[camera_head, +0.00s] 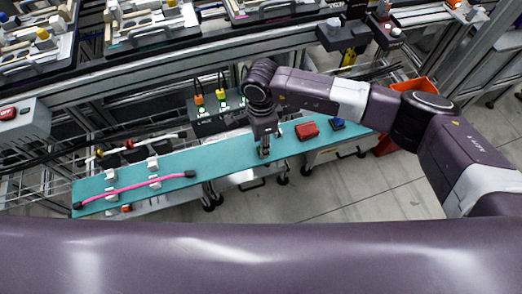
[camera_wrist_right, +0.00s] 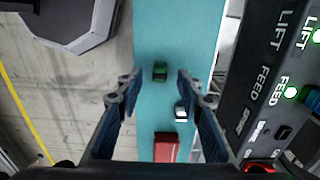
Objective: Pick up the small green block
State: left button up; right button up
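The small green block (camera_wrist_right: 160,72) lies on the teal strip of the table, seen in the right wrist view. It sits in the gap between my right gripper's fingertips, a little beyond them, and neither finger appears to touch it. My right gripper (camera_wrist_right: 160,82) is open, with one finger on each side of the picture. In the head view my right gripper (camera_head: 264,153) hangs low over the teal surface (camera_head: 225,157), and I cannot make out the green block there. My left gripper is not in view.
A red block (camera_head: 307,130) and a blue block (camera_head: 337,124) lie to the right. A small pale-and-dark piece (camera_wrist_right: 181,113) is near the right finger. A pink cable (camera_head: 135,188) lies in white clips at left. A black panel (camera_wrist_right: 265,85) with lit buttons stands alongside.

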jog(key=shift+f, duration=0.9)
jog(key=shift+r, duration=0.1)
jog(key=c, duration=0.9)
jog(key=shift+o, duration=0.2)
